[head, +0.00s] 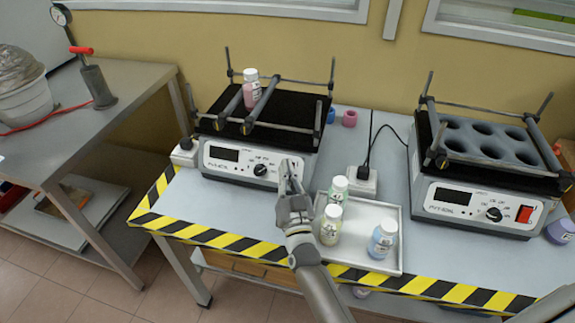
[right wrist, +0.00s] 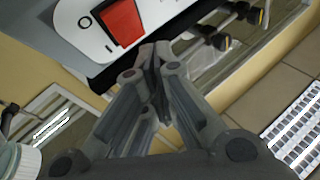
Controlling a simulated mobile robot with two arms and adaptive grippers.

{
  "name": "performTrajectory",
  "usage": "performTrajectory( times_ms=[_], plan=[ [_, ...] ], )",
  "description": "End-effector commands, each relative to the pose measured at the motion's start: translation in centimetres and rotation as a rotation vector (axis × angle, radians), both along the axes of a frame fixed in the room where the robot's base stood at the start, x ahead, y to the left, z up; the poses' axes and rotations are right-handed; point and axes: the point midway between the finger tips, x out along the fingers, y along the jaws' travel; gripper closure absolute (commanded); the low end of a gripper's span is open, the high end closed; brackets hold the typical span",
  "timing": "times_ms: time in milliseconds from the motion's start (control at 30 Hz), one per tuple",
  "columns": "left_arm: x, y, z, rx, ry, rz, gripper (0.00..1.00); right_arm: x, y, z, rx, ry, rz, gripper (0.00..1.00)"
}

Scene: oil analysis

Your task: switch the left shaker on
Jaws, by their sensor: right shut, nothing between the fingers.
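The left shaker (head: 225,172) stands on the table, with a dark display and a black knob on its white front panel. A pink bottle (head: 251,92) stands between the bars on its top. My right gripper (head: 290,175) is shut and empty at the right end of that front panel, hiding the switch in the head view. In the right wrist view, the red switch (right wrist: 122,22) shows between O and I marks, and the shut fingertips (right wrist: 153,52) are just below it. I cannot tell whether they touch the panel. My left gripper is not in view.
A metal tray (head: 392,210) with several bottles stands right of my right gripper. The right shaker (head: 470,208) with its own red switch (head: 524,214) is farther right. A power socket (head: 362,182) with a cable lies between the shakers. A side table (head: 95,135) stands left.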

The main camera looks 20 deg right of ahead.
Motion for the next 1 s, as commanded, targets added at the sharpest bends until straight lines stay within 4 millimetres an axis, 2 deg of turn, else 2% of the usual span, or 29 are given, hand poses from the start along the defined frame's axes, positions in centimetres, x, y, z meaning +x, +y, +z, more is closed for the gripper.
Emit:
performTrajectory(
  times_ms=[200, 1000],
  plan=[
    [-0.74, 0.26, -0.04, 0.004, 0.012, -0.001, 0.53, 0.01, -0.02, 0.03, -0.001, 0.0, 0.0, 1.0],
    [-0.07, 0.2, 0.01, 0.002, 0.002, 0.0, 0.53, 0.01, -0.02, 0.03, -0.001, 0.0, 0.0, 1.0]
  ],
)
